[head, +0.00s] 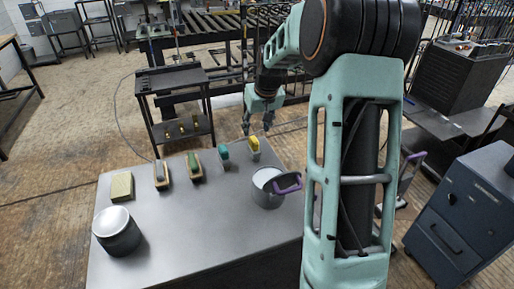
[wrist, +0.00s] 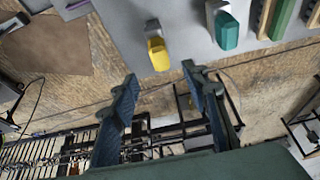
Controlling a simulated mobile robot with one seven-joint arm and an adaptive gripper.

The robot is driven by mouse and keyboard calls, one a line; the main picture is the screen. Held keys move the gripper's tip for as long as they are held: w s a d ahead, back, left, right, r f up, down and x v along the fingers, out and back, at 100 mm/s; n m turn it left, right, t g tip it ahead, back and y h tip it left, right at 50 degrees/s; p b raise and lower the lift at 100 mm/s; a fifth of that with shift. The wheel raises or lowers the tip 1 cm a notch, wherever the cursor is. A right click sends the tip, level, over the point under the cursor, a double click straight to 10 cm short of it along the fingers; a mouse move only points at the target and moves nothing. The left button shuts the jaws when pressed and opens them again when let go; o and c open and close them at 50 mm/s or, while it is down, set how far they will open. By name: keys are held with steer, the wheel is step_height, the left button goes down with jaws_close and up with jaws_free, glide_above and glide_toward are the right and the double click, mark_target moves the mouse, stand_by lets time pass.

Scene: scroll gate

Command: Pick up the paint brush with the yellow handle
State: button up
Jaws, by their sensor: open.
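The paint brush with the yellow handle (head: 254,143) lies at the far edge of the grey table, near its right corner. It also shows in the wrist view (wrist: 158,53), its yellow end toward my gripper. My gripper (head: 257,129) is open and empty, over the table's far edge close to the yellow handle. In the wrist view the fingertips (wrist: 160,77) stand apart, with the yellow handle just beyond the gap between them. I cannot tell the exact height between them. A brush with a teal handle (head: 224,152) lies just left of the yellow one.
The table's middle is clear. A dark cart (head: 175,90) stands beyond.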

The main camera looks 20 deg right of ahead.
mark_target(254, 140)
steer(key=x, duration=0.3)
steer(key=shift+f, duration=0.15)
steer(key=x, duration=0.4)
steer(key=shift+s+f+p, duration=0.1)
steer(key=shift+s+p, duration=0.1)
steer(key=shift+p, duration=0.15)
steer(key=shift+w+f, duration=0.35)
steer(key=shift+f, duration=0.25)
jaws_close()
